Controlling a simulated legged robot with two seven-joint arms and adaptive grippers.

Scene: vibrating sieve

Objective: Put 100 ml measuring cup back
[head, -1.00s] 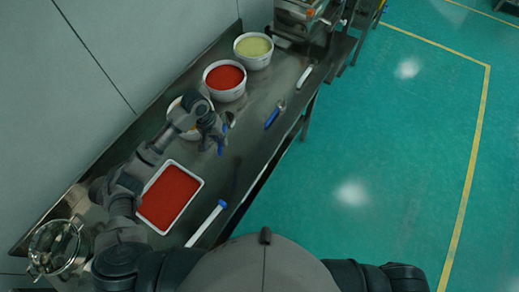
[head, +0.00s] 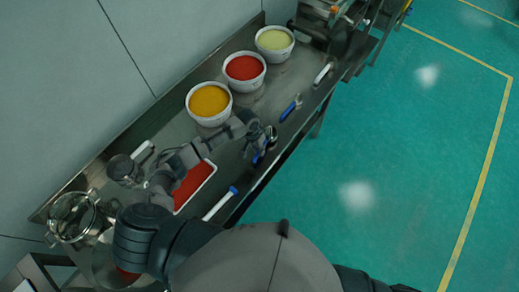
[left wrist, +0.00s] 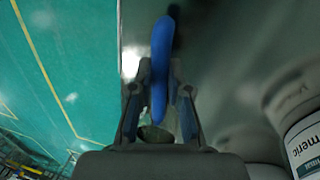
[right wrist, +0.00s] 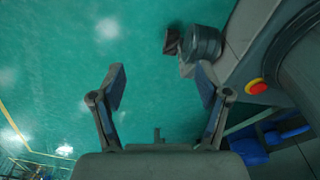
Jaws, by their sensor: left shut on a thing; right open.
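My left gripper (head: 263,140) is shut on a measuring cup with a blue handle (head: 261,156), close to the table's front edge. In the left wrist view the blue handle (left wrist: 160,70) lies between the two fingers (left wrist: 160,100); part of the cup shows dimly below it. I cannot tell whether the cup touches the table, and its size mark cannot be read. Another blue-handled utensil (head: 291,108) lies on the table to the upper right of my left gripper. My right gripper (right wrist: 161,84) is open and empty, over the green floor in its wrist view.
On the steel table (head: 282,76) stand white tubs of orange (head: 209,101), red (head: 244,68) and pale yellow (head: 274,40) powder. A red-filled tray (head: 195,184), a white tool with a blue end (head: 219,204) and a white-handled utensil (head: 322,74) lie there. A glass-topped vessel (head: 72,217) is lower left.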

